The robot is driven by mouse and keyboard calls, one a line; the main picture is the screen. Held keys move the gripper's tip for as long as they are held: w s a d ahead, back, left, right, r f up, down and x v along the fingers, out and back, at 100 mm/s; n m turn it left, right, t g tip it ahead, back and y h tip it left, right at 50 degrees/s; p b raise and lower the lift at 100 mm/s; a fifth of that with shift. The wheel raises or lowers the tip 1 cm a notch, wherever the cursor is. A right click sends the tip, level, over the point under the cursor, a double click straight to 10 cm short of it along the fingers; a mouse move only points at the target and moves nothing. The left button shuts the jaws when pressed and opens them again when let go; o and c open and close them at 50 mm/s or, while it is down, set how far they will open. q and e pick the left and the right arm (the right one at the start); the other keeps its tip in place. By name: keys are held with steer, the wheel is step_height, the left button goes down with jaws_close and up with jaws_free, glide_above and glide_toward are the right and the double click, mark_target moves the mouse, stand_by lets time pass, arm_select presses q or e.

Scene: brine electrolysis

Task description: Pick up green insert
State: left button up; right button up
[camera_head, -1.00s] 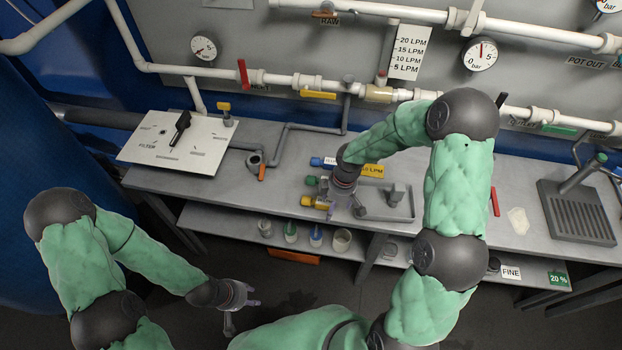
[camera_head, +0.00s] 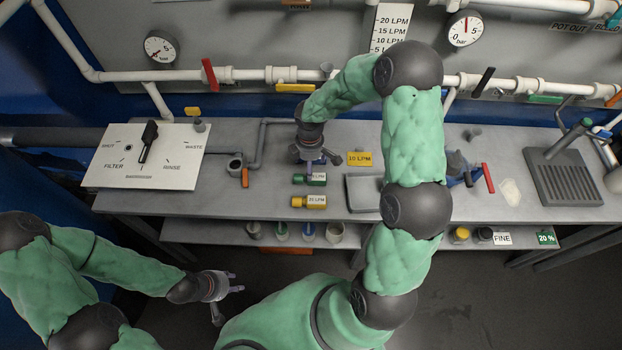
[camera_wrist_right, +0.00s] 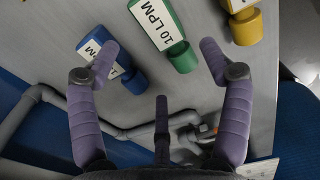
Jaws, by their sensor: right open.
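The green insert (camera_head: 310,179) lies on the grey bench, between the yellow insert (camera_head: 309,202) and my right gripper (camera_head: 318,157). In the right wrist view the green insert (camera_wrist_right: 165,38) has a white label reading 10 LPM. There its round end lies between the spread fingertips of my right gripper (camera_wrist_right: 158,48), which is open and empty. A blue insert (camera_wrist_right: 121,67) lies by the left fingertip and is partly covered by it. The yellow insert (camera_wrist_right: 243,22) is at upper right. My left gripper (camera_head: 228,292) is open and empty, low in front of the bench.
A grey pipe (camera_head: 256,148) and the filter panel (camera_head: 150,156) are to the left. Several small cups stand on the lower shelf (camera_head: 205,232).

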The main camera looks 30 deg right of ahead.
steer(key=shift+f, duration=0.55)
steer(key=shift+s+f, duration=0.1)
steer(key=shift+f, duration=0.35)
steer(key=f+b, duration=0.1)
steer(key=f, duration=0.3)
steer(key=shift+a+f+b, duration=0.15)
steer(key=shift+a+b, duration=0.05)
steer(key=shift+b, duration=0.1)
steer(key=c, duration=1.3)
